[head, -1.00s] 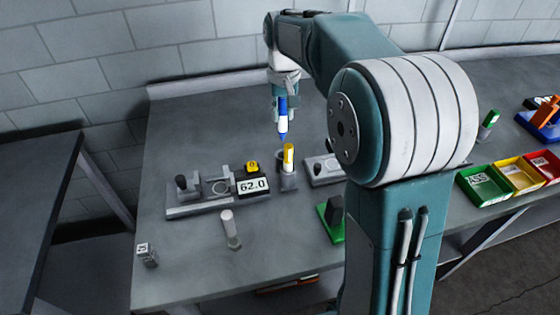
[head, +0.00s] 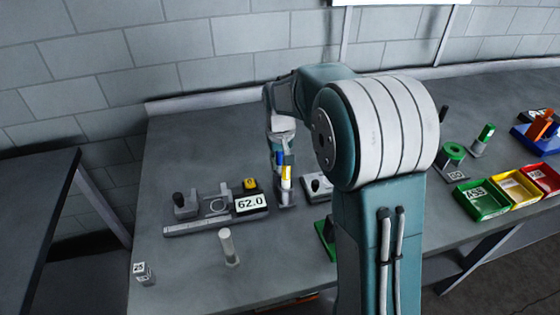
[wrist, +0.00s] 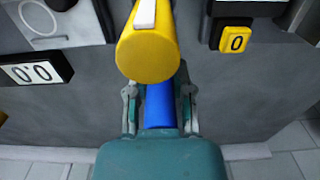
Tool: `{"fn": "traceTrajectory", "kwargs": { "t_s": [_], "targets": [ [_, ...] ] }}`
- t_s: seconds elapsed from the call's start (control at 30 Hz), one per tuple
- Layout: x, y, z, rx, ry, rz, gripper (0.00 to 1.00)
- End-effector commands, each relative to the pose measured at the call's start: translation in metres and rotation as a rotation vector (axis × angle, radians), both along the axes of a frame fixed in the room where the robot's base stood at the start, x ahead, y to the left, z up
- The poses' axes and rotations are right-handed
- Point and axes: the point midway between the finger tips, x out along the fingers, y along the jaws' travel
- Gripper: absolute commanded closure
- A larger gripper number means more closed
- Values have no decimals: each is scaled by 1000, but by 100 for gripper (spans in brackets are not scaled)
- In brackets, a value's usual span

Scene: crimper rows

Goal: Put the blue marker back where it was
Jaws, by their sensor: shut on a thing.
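My gripper (head: 278,152) is shut on the blue marker (head: 280,159) and points down over the workbench. In the wrist view the blue marker (wrist: 160,106) is between the two fingers (wrist: 160,112). The yellow marker (head: 287,174) stands upright in a grey holder (head: 286,197), right beside the blue marker. In the wrist view the yellow marker's round end (wrist: 148,52) hides part of the blue one. The blue marker's lower end is hidden, so I cannot tell whether it is inside a holder or whether the two markers touch.
A grey fixture (head: 190,228) and a display reading 62.0 (head: 251,203) are to the left. A pale cylinder (head: 229,247) stands in front. Green (head: 482,203), yellow (head: 520,190) and red (head: 545,175) bins are at right. The front left bench is mostly clear.

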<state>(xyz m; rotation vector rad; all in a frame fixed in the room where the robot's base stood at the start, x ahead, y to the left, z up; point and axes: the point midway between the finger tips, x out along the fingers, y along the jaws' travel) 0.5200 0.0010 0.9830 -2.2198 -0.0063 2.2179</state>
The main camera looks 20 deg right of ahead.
Motion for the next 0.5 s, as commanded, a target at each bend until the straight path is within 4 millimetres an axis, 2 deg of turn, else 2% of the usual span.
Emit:
{"fn": "traceTrajectory", "kwargs": {
  "t_s": [0.1, 0.13, 0.17, 0.2, 0.5],
  "targets": [
    [0, 0, -2, 0, 1, 0, 100],
    [0, 0, -2, 0, 0, 0, 57],
    [0, 0, -2, 0, 0, 0, 44],
    [0, 0, -2, 0, 1, 0, 36],
    [0, 0, -2, 0, 1, 0, 36]
  ]
}}
